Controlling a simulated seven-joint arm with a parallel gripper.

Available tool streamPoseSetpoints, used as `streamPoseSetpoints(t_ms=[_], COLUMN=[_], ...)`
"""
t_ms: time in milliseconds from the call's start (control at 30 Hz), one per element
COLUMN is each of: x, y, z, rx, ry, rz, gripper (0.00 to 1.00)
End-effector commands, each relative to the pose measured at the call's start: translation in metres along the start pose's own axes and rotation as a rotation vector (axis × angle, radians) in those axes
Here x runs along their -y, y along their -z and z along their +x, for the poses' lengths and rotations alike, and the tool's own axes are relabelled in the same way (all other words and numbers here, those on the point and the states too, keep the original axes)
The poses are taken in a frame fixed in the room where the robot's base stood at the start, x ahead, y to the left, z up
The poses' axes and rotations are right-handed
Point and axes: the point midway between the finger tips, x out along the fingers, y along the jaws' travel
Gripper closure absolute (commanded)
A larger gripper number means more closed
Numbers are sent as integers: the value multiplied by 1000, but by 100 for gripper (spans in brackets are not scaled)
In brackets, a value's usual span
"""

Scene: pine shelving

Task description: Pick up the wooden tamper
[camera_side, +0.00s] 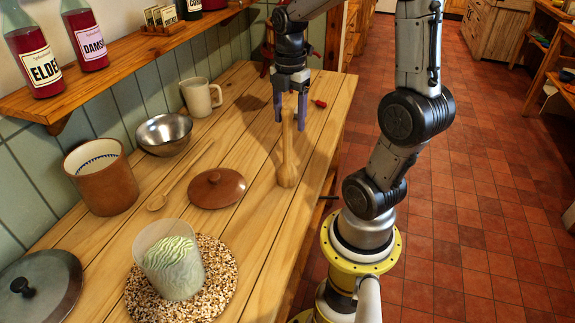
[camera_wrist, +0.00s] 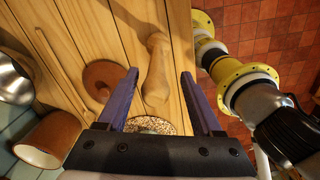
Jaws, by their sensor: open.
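The wooden tamper (camera_side: 287,158) is pale wood with a narrow handle and a thicker bottom end. In the side view it stands upright on the wooden counter, right of the brown lid. My gripper (camera_side: 290,112) is open above it, its purple fingers pointing down near the top of the handle. In the wrist view the tamper (camera_wrist: 157,72) shows between and beyond the two spread fingers (camera_wrist: 153,88). I cannot tell whether a finger touches it.
A brown lid (camera_side: 217,188), a wooden spoon (camera_side: 182,178), a metal bowl (camera_side: 164,134), a cream mug (camera_side: 201,97) and a terracotta crock (camera_side: 101,178) stand on the counter (camera_side: 255,215). A clear cup (camera_side: 170,262) sits on a cork-like mat (camera_side: 222,275). A shelf with bottles overhangs the left.

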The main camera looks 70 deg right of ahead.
Motion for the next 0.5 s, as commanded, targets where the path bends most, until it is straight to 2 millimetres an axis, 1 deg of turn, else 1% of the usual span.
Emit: streamPoseSetpoints(t_ms=[300,400,500], x=[-4,-4,-4], y=[2,2,2], z=[41,49,51], rx=[-2,-2,0], ry=[5,4,1], rz=[-1,-1,-1], gripper=[33,33,33])
